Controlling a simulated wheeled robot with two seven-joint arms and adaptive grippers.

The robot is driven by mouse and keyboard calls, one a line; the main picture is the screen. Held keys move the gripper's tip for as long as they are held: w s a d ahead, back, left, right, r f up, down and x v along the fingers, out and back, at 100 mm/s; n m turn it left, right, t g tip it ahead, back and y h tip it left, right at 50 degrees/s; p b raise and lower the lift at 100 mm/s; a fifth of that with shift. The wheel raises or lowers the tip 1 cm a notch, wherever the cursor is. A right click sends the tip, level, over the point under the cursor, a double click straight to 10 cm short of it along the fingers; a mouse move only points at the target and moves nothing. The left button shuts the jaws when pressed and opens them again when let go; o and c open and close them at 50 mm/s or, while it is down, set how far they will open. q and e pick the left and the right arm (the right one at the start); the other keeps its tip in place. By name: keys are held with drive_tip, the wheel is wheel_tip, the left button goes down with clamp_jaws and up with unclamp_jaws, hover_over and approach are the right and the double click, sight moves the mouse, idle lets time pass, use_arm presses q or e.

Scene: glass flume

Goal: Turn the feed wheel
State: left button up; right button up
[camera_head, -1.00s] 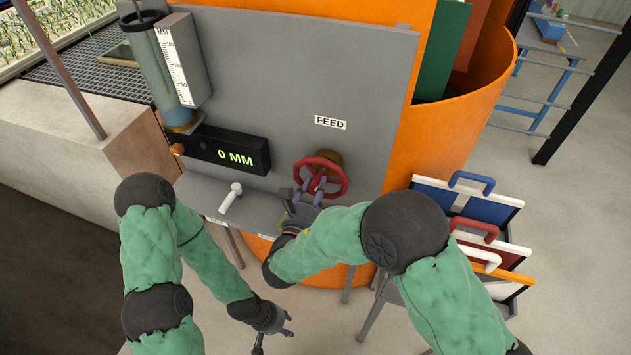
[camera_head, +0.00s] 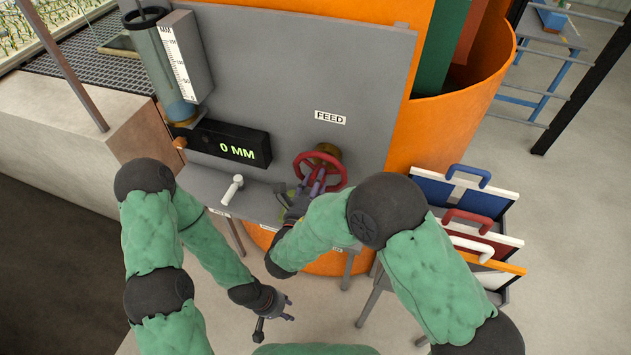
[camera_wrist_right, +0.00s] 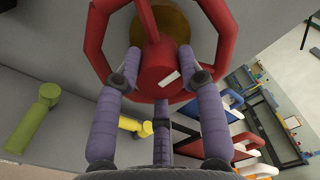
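The red feed wheel (camera_head: 340,184) is mounted on the grey panel below the FEED label (camera_head: 330,117), on a brass-coloured boss (camera_wrist_right: 172,24). My right gripper (camera_head: 316,184) is at the wheel. My left gripper (camera_head: 277,326) is open and empty, low in front of the panel and away from the wheel. The display (camera_head: 237,150) reads 0 MM.
A white-handled lever (camera_head: 232,189) is left of the wheel; green (camera_wrist_right: 33,122) and yellow (camera_wrist_right: 135,127) handles show in the right wrist view. A gauge tube (camera_head: 160,65) and scale (camera_head: 180,58) stand upper left. A rack of coloured cases (camera_head: 470,225) stands right.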

drive_tip(key=o, duration=0.4)
drive_tip(key=shift+d+f, duration=0.15)
drive_tip(key=shift+f, duration=0.1)
drive_tip(key=shift+c, duration=0.2)
drive_tip(key=shift+r, duration=0.1)
drive_tip(key=v, duration=1.2)
